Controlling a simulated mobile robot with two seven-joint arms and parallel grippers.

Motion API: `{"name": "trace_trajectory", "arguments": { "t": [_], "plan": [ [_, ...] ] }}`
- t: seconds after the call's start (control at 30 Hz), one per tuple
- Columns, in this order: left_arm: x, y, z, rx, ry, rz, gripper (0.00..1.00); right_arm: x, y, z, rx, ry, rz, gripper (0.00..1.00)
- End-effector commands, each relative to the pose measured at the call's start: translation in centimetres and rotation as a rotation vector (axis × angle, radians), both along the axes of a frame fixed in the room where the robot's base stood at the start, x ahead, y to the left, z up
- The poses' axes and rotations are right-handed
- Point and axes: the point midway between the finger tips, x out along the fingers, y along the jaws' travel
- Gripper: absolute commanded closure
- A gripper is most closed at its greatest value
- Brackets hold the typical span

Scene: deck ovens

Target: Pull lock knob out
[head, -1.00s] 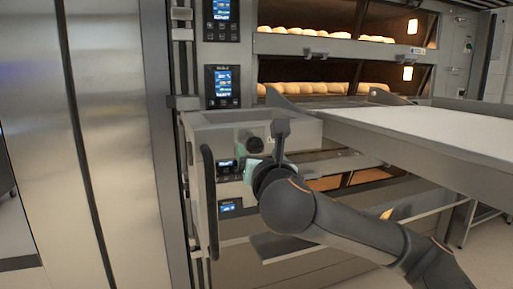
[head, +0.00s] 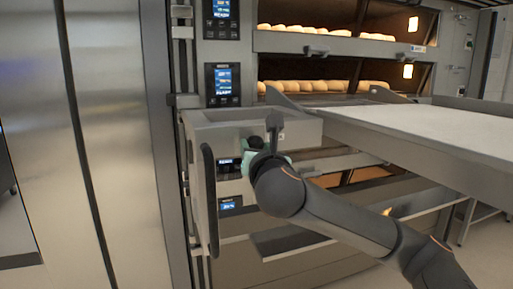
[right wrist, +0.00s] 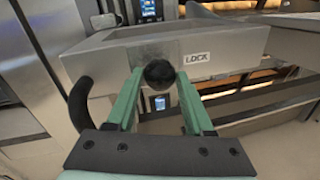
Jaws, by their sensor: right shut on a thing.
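The lock knob (right wrist: 159,73) is a round black knob on the front of a grey metal housing (right wrist: 225,43), beside a LOCK label (right wrist: 197,57). My right gripper (right wrist: 160,78) has its two green fingers on either side of the knob and is shut on it. In the head view my right gripper (head: 262,158) is at the housing's front face, and my own wrist and gripper hide most of the knob there. My left gripper is not in view.
A dark curved handle (head: 209,200) stands left of the housing. A pale flat loader surface (head: 430,128) extends to the right. Deck ovens with bread (head: 320,86) are behind, and tall steel doors (head: 110,140) stand at left.

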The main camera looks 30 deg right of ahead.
Motion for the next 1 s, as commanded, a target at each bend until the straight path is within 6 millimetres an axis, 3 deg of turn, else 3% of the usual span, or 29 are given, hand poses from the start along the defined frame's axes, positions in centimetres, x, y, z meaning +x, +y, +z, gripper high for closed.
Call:
{"name": "trace_trajectory", "arguments": {
  "t": [0.03, 0.33, 0.8, 1.0],
  "plan": [
    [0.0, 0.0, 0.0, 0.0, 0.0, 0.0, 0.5, 0.0, 0.0, 0.0, 0.0, 0.0, 0.0, 0.68],
    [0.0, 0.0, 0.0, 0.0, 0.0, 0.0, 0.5, 0.0, 0.0, 0.0, 0.0, 0.0, 0.0, 1.0],
    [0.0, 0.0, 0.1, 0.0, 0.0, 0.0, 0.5, 0.0, 0.0, 0.0, 0.0, -0.001, -0.001, 1.0],
    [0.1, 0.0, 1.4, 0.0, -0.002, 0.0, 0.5, -0.8, 0.2, 0.3, -0.002, 0.003, 0.001, 1.0]
  ]
}}
